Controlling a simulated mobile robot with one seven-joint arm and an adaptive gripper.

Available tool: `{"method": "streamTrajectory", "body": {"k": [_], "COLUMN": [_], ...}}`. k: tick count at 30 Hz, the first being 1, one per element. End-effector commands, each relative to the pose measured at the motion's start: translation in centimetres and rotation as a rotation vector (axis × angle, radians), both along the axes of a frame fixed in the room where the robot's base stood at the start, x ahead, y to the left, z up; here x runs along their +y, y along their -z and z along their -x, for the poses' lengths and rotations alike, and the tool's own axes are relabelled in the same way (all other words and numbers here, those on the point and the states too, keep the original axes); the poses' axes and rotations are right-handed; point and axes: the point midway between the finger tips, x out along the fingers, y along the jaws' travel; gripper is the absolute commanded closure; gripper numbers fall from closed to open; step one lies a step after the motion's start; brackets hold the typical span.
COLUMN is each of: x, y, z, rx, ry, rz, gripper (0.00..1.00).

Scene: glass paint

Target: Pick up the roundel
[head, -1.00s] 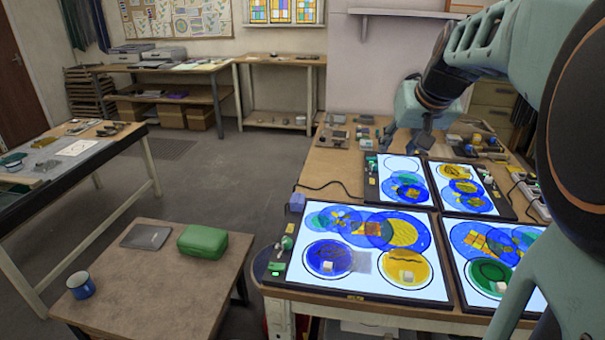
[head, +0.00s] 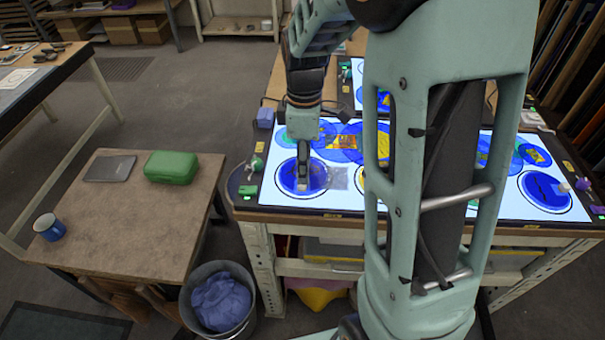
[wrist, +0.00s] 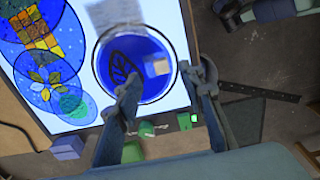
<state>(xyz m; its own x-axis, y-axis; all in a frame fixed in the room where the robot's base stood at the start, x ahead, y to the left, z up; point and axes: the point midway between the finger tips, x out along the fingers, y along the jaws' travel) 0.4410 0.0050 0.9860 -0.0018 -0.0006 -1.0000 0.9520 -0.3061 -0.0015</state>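A blue glass roundel (head: 297,178) with a dark leaf design lies on the front left light panel (head: 270,200). My gripper (head: 303,182) points down over this roundel. In the wrist view its fingers (wrist: 169,80) are spread apart. One fingertip overlaps the roundel's edge; the other shows beyond its rim, near the panel's edge. Nothing shows between the fingers as held. I cannot tell the height of the fingertips above the glass.
Patterned discs (wrist: 45,70) overlap beside the roundel. Another blue roundel (head: 545,190) lies at the far right. My arm hides the panel's middle. A purple block (head: 265,117) and small green items (head: 248,190) sit along the left edge. A bucket (head: 246,325) stands on the floor.

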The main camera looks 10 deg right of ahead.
Motion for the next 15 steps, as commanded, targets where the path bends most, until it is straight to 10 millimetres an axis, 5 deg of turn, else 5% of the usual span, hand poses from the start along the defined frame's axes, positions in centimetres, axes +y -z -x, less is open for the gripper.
{"method": "streamTrajectory", "body": {"k": [15], "x": [0.5], "y": [5.5], "z": [0.0], "rx": [-0.001], "ry": [0.002], "rz": [-0.001], "gripper": [0.64]}}
